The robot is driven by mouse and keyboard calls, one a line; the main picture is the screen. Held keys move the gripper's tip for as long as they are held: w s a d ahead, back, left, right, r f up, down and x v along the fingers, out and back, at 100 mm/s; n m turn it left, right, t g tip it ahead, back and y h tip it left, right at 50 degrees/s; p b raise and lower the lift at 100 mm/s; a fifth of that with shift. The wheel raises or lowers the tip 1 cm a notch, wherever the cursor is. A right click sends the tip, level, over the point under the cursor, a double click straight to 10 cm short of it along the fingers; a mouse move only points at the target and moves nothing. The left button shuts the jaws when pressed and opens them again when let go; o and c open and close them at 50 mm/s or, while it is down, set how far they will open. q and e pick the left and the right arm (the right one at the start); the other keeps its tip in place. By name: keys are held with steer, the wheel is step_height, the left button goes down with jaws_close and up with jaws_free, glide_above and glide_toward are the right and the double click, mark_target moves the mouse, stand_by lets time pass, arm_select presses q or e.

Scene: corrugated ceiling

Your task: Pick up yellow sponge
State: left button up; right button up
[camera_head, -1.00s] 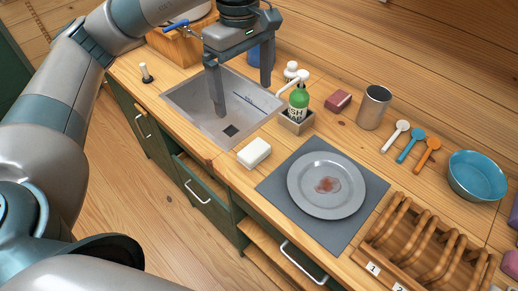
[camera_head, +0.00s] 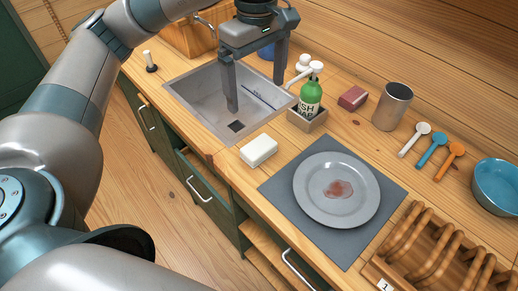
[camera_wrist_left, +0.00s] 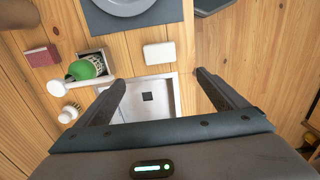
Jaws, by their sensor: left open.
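No sponge that is clearly yellow shows. An off-white, sponge-like block (camera_head: 259,150) lies on the wooden counter between the sink (camera_head: 196,88) and the grey mat (camera_head: 345,245). It also shows in the left wrist view (camera_wrist_left: 159,55), just beyond the fingertips and between their lines. A dark red block (camera_head: 353,97) lies further back, behind the soap bottle. My left gripper (camera_head: 256,96) is open and empty, pointing down over the sink, apart from both blocks. In the left wrist view its fingers (camera_wrist_left: 162,80) are spread wide. My right gripper is not in view.
A green soap bottle (camera_head: 310,98) stands in a small holder right of the gripper. A stained plate (camera_head: 325,210) lies on the mat. A metal cup (camera_head: 393,106), several spoons, a blue bowl (camera_head: 497,186) and a wooden rack (camera_head: 415,265) are to the right.

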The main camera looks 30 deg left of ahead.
arm_select(q)
steer(key=f, duration=0.2)
steer(key=p, duration=0.4)
glide_above(259, 146)
steer(key=f, duration=0.9)
steer(key=shift+w+a+f, duration=0.15)
steer(key=shift+a+f, duration=0.2)
steer(key=shift+f, duration=0.3)
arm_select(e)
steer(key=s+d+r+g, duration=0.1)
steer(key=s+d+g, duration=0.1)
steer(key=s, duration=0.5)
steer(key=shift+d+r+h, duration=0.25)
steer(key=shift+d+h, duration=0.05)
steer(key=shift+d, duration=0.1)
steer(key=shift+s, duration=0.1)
arm_select(q)
steer(key=shift+d+f+p, duration=0.15)
steer(key=shift+f+p, duration=0.3)
steer(key=shift+f, duration=0.15)
steer(key=f, duration=0.1)
steer(key=f+p, duration=0.1)
steer(key=f, duration=0.1)
steer(key=shift+s+d+p, duration=0.2)
steer(key=shift+p, duration=0.1)
steer(key=shift+f, duration=0.5)
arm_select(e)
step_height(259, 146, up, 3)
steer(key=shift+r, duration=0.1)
